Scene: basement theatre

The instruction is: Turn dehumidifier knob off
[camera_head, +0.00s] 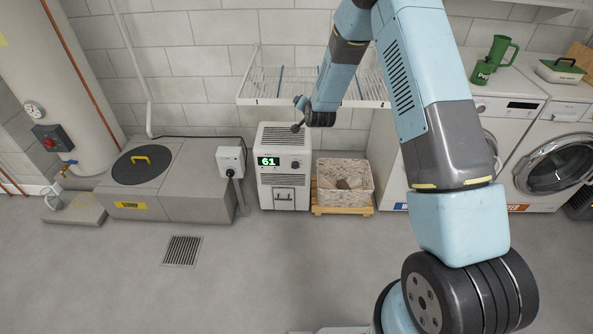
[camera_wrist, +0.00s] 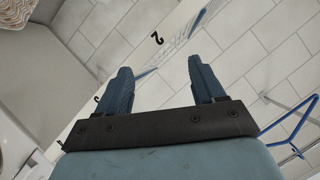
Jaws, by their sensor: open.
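The dehumidifier (camera_head: 284,185) is a white box with a dark top grille, standing on the floor against the back wall. Its green display (camera_head: 268,161) reads 61. A small dark knob (camera_head: 295,164) sits on its front, right of the display; its exact setting is too small to tell. My gripper (camera_head: 298,115) is above the dehumidifier's top, apart from the knob. In the wrist view my gripper (camera_wrist: 156,68) is open, its two dark blue fingers apart with nothing between them. The dehumidifier and knob cannot be made out in the wrist view.
A white wire shelf (camera_head: 262,91) is on the wall close behind my gripper. The floor in front is clear around a drain grate (camera_head: 182,251).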

